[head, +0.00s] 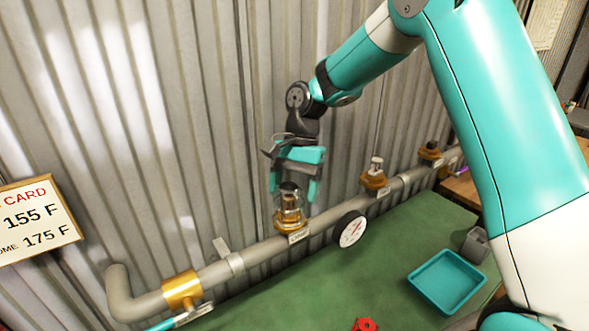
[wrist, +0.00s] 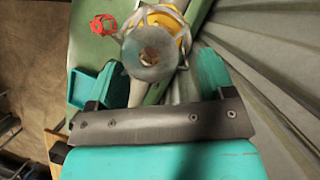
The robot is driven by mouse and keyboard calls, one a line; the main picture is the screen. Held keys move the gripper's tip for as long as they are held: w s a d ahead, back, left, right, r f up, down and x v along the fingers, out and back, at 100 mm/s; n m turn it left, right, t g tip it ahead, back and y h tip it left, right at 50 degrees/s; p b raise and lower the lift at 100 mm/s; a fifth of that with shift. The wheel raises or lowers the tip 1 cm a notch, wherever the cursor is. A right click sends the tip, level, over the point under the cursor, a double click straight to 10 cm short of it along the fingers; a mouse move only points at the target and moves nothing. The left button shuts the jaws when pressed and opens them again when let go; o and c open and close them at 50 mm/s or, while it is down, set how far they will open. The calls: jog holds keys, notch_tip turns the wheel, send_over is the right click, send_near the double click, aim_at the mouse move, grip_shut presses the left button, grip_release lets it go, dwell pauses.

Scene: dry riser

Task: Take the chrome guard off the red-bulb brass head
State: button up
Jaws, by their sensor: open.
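A brass sprinkler head (head: 290,226) stands upright on the grey pipe, with a clear or chrome cage-like guard (head: 290,203) around its top. In the wrist view the guard (wrist: 153,52) shows from above as a pale disc and ring, with the brass (wrist: 172,22) behind it. The bulb's colour cannot be made out. My gripper (head: 294,188) is open, pointing down just above this head, with one teal finger to each side of the guard's top. Whether the fingers touch it cannot be told. A second brass head (head: 374,180) stands farther right.
A third brass fitting (head: 430,151) is farther along the pipe (head: 257,253). A round gauge (head: 350,229) sits on the pipe's front. A teal tray (head: 447,281) and a red part (head: 365,324) lie on the green bench (head: 380,260). A corrugated wall (head: 190,130) stands close behind.

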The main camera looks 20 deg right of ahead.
jog(key=shift+s+a+f, duration=0.15)
jog(key=shift+s+f, duration=0.05)
jog(key=shift+f, duration=0.3)
jog(key=c, duration=0.8)
jog(key=o, duration=0.3)
jog(key=c, duration=0.3)
jog(key=shift+c, duration=0.2)
jog(key=shift+r, duration=0.1)
